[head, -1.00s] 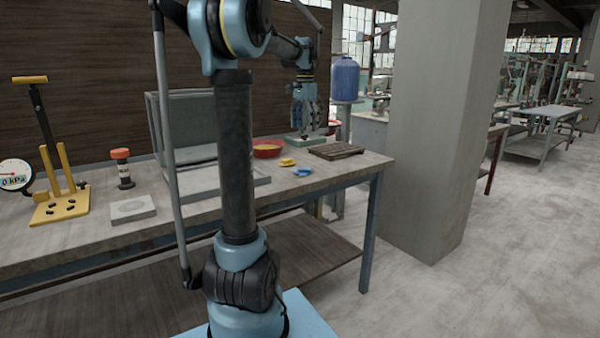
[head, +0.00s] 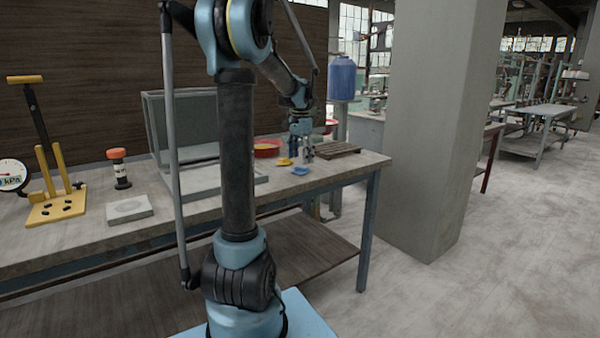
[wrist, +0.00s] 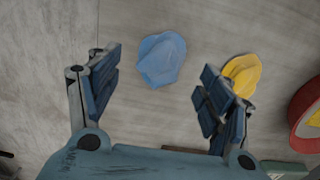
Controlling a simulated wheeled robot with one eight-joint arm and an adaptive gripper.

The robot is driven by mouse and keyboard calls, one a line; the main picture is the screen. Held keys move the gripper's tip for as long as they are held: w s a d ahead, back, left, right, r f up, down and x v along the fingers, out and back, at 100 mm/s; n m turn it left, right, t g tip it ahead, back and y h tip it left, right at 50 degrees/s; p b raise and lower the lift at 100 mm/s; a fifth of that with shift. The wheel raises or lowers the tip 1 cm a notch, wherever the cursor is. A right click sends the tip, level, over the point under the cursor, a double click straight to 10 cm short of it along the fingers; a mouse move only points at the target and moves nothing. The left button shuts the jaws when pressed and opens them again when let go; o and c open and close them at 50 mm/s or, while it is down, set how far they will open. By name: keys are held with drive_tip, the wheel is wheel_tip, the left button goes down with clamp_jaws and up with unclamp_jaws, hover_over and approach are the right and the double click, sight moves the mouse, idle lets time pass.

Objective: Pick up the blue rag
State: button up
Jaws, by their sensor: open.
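The blue rag (head: 300,171) lies crumpled on the workbench near its front edge, to the left of the wooden slatted board. It also shows in the wrist view (wrist: 162,59), top centre, beyond and between my fingertips. My gripper (head: 301,152) hangs over the bench with its fingers pointing down, just above and behind the blue rag in the head view. In the wrist view my gripper (wrist: 160,88) has its two fingers wide apart with nothing between them. I cannot tell exactly how high it is above the rag.
A yellow rag (wrist: 242,74) lies close to the right of the blue one, near my right finger. A red bowl (head: 267,148) with something yellow stands behind. The slatted board (head: 338,149) lies to the right. The bench (head: 360,170) is bare at its front right.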

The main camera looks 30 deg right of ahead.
sight(301, 165)
drive_tip(key=shift+w+d+f, duration=0.1)
drive_tip(key=shift+f, duration=0.95)
drive_tip(key=shift+d+f, duration=0.1)
drive_tip(key=shift+f, duration=0.95)
drive_tip(key=c, duration=1.1)
drive_tip(key=shift+r, duration=0.1)
wheel_tip(301, 165, up, 10)
drive_tip(key=shift+f, duration=0.1)
